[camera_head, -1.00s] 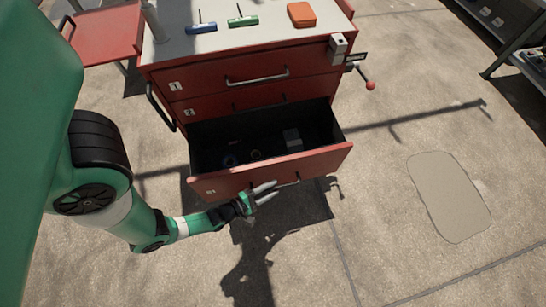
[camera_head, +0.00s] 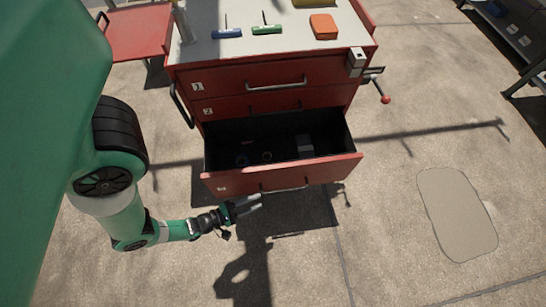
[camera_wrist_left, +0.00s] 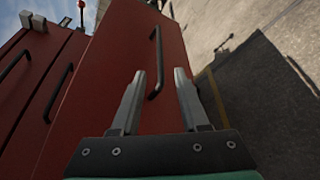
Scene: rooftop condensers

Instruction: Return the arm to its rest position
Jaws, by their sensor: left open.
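My left arm (camera_head: 122,215) comes in from the left in the head view. Its gripper (camera_head: 252,203) is open and empty, just in front of the lowest drawer (camera_head: 230,183) of the red tool cabinet, below and left of that drawer's handle (camera_head: 284,189). The drawer is pulled out. In the left wrist view the two fingers (camera_wrist_left: 158,88) are spread apart with nothing between them. The handle (camera_wrist_left: 156,62) shows beyond them on the red drawer front, apart from the fingers. My right gripper is in neither view.
The open drawer holds a few small items, among them a grey box (camera_head: 305,146). Tools and an orange box (camera_head: 323,26) lie on the cabinet top. A vise (camera_head: 358,64) sits at its right corner.

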